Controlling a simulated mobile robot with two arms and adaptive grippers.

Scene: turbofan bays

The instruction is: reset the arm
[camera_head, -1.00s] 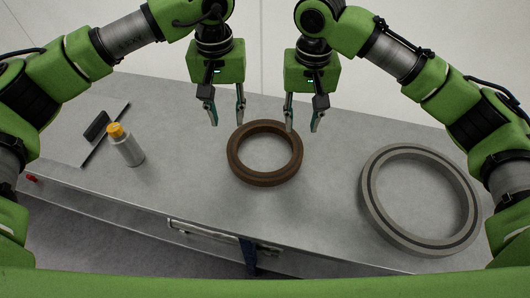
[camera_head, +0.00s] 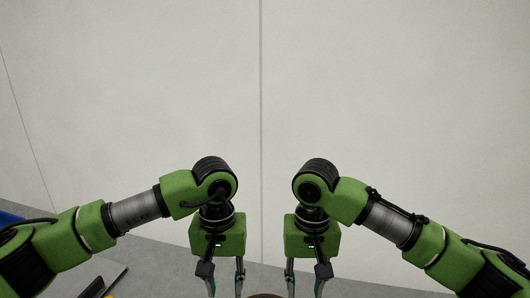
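My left gripper (camera_head: 225,284) hangs pointing down at the bottom of the head view, left of centre. Its two fingers are apart, with nothing between them. My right gripper (camera_head: 306,284) hangs beside it on the right, also with its fingers apart and empty. The lower ends of the fingers are close to the picture's bottom edge. Between the two grippers, only a sliver of the brown ring (camera_head: 265,296) shows at the bottom edge; the rest of it is out of view.
A strip of the grey table (camera_head: 150,262) shows along the bottom. A dark flat piece (camera_head: 93,288) and a thin dark bar (camera_head: 116,282) lie at lower left, beside a bit of yellow cap (camera_head: 108,296). A pale panelled wall (camera_head: 380,100) fills the background.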

